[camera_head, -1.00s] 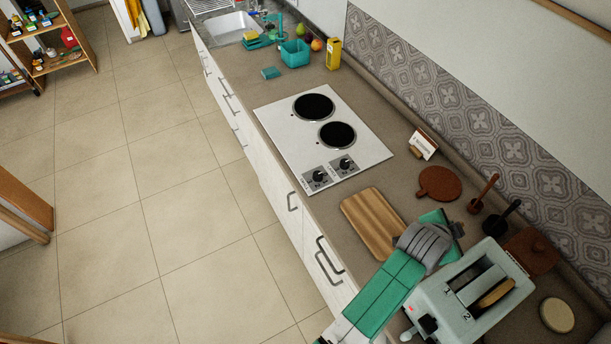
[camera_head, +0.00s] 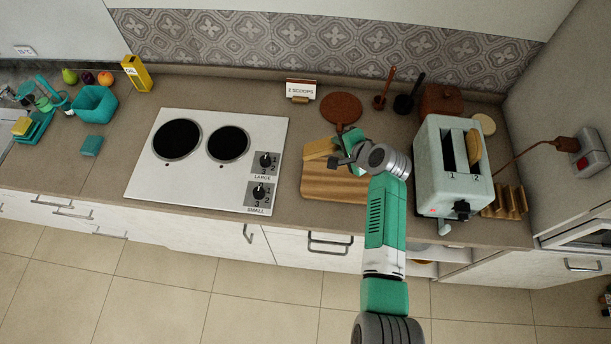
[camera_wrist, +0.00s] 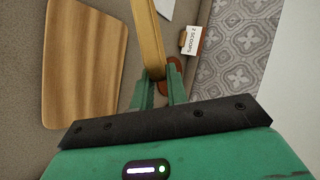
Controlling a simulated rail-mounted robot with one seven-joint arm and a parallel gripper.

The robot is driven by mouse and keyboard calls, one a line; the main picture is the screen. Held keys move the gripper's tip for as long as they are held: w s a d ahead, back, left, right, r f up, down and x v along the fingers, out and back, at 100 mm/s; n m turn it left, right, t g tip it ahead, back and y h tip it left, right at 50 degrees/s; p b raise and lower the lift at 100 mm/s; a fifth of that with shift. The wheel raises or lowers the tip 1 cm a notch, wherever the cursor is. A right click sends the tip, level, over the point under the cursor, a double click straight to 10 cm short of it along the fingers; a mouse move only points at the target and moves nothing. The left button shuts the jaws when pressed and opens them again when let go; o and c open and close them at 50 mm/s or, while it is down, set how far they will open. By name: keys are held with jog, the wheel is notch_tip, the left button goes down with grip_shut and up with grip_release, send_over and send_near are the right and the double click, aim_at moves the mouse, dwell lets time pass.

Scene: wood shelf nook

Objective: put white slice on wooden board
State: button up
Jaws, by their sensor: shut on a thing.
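A tan bread slice (camera_head: 319,149) is held in my gripper (camera_head: 338,160); it looks golden rather than plainly white. In the wrist view the slice (camera_wrist: 149,38) shows nearly edge-on between the two green fingers (camera_wrist: 160,88), which are shut on it. The wooden board (camera_head: 340,184) lies flat on the counter. In the head view the slice overlaps the board's far left edge; in the wrist view the board (camera_wrist: 85,62) is left of the slice, apart from it. The height of the slice above the board is hard to tell.
A two-slot toaster (camera_head: 451,185) with one slice (camera_head: 475,148) stands right of the board. A rack with slices (camera_head: 508,203) is beside it. The stove (camera_head: 207,158) is left.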

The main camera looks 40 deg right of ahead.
notch_tip(320, 180, down, 10)
jog(key=b, duration=0.8)
jog(key=shift+w+a, duration=0.1)
jog(key=shift+r, duration=0.1)
jog(key=o, duration=0.5)
jog(key=p+v, duration=0.8)
jog(key=shift+r, duration=0.1)
